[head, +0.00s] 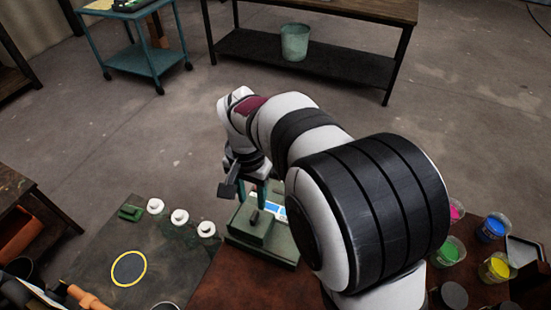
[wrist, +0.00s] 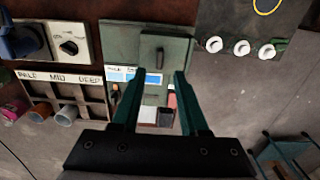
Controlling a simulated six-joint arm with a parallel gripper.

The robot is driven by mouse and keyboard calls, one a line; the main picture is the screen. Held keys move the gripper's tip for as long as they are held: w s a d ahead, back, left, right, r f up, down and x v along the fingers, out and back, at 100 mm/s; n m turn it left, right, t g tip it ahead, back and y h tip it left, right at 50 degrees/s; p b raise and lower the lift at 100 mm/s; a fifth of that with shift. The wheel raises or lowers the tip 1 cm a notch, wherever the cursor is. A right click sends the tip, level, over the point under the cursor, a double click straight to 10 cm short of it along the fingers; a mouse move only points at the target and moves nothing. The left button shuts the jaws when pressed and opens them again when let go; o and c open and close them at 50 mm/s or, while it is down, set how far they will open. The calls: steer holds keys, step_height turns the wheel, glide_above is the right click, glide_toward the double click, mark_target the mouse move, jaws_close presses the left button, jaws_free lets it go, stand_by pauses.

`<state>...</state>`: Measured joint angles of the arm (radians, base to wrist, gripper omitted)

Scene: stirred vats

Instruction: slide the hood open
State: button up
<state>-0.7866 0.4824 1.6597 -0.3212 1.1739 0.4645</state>
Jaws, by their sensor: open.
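The hood (wrist: 174,50) is a dark green cover with an upright black handle (wrist: 158,56) on it. It sits on a green box (head: 262,255), and the hood also shows in the head view (head: 245,232). A label strip with blue patches (wrist: 135,75) and small black, white and red parts (wrist: 165,117) show beside the hood, uncovered. My gripper (wrist: 155,76) is open and empty, with its teal fingers apart. In the head view my gripper (head: 254,196) is over the box, close to the handle. I cannot tell whether the fingers touch anything.
Several white knobs (head: 180,216) and a yellow-ringed disc (head: 129,268) are on the dark mat at left. Cups of paint (head: 492,228) stand at right, beyond my arm. A rack with labels (wrist: 62,90) and a dial box (wrist: 70,45) sit beside the hood box.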

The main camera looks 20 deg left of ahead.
mark_target(254, 215)
step_height(254, 215, down, 6)
steer(key=shift+f, duration=0.2)
steer(key=shift+c, duration=0.3)
jaws_close()
stand_by(1.1)
